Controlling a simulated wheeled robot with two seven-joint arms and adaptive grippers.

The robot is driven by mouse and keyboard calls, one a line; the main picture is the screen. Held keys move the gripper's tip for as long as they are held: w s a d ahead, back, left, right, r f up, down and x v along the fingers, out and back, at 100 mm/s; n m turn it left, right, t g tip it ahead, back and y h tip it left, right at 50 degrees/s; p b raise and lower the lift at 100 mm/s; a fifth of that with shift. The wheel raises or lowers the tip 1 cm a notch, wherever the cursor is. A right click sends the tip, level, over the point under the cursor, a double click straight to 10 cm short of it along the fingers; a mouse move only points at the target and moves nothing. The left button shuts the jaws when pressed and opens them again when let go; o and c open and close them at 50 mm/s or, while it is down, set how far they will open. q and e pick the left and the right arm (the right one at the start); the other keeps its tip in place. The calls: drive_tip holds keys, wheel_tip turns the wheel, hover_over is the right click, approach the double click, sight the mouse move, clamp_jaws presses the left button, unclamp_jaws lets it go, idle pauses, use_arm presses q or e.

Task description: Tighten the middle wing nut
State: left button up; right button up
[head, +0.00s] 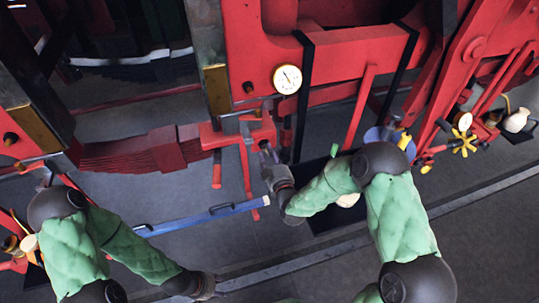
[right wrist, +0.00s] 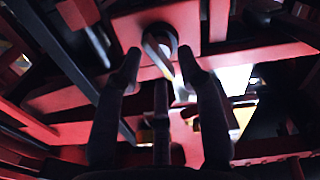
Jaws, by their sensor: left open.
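No wing nut can be made out with certainty in either view. My right gripper (head: 266,150) is raised beside the red clamp-like bracket (head: 222,137) below the gauge, and hides part of what lies there. A dark ring-shaped part (right wrist: 160,38) shows between and beyond the fingertips; contact cannot be told. My left gripper (head: 207,287) is open and low at the bottom edge, over the grey floor, away from the bracket.
A round white gauge (head: 287,79) sits on the red frame (head: 345,55) just above my right gripper. A blue bar (head: 205,217) with handles lies between my arms. A yellow handwheel (head: 463,143) is at the right. Red beams crowd the right wrist view.

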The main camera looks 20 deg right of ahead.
clamp_jaws()
drive_tip(key=m+b, duration=0.6)
drive_tip(key=b, duration=0.1)
drive_tip(key=f+m+b, duration=0.1)
drive_tip(key=m+b, duration=0.6)
drive_tip(key=b, duration=0.1)
drive_tip(key=m+b, duration=0.6)
drive_tip(key=b, duration=0.1)
drive_tip(key=shift+d+f+m+b, duration=0.15)
drive_tip(key=shift+f+m+b, duration=0.15)
drive_tip(key=shift+m, duration=0.1)
drive_tip(key=shift+r+m+b, duration=0.1)
drive_tip(key=shift+m+b, duration=1.1)
drive_tip(key=shift+b, duration=0.3)
